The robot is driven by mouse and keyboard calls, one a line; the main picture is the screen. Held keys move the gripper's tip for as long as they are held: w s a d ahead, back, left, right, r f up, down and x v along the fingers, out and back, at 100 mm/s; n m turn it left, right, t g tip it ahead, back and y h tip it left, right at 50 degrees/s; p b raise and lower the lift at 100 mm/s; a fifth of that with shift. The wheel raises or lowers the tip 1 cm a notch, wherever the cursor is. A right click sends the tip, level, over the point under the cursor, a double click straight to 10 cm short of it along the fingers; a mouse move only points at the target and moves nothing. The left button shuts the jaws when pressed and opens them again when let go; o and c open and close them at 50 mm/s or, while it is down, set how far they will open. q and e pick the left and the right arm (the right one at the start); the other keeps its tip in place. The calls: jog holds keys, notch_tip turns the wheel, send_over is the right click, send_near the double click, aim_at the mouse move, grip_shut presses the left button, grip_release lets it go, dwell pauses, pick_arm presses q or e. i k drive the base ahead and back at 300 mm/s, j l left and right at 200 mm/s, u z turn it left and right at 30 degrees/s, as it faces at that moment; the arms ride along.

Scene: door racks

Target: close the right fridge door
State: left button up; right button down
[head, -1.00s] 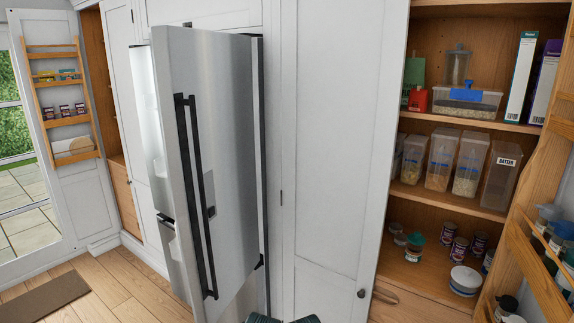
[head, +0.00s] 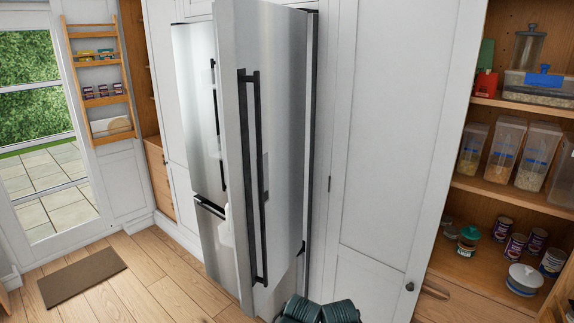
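The right fridge door (head: 285,120) stands open, swung out toward me, its steel face turned to the right. A long black vertical handle (head: 246,180) runs down its near edge. The left fridge door (head: 198,110) looks shut, with its own black handle (head: 217,125). A lower drawer front (head: 212,235) shows beneath it, partly hidden by the open door. The fridge interior is hidden behind the right door. Neither gripper's fingers are in view; only a dark ribbed part of my own body shows at the bottom edge, and nothing visibly touches the door.
A white cabinet door (head: 385,150) stands right of the fridge. Beyond it, an open pantry (head: 480,260) holds jars, tins and containers. At left are a glazed door (head: 40,130), a wooden door rack (head: 100,80) and a brown mat (head: 82,276). Wooden floor (head: 150,270) is clear before the fridge.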

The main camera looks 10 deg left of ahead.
aim_at(261, 47)
jog(key=i+j+z, duration=0.3)
jog(key=j, duration=1.25)
jog(key=j+z, duration=0.25)
jog(key=j, duration=1.25)
jog(key=l+u, duration=0.15)
jog(key=l, duration=0.55)
jog(key=k+l+u, duration=0.15)
jog(key=l, duration=0.5)
jog(key=l+u, duration=0.2)
jog(key=l, duration=0.5)
jog(key=k, duration=0.05)
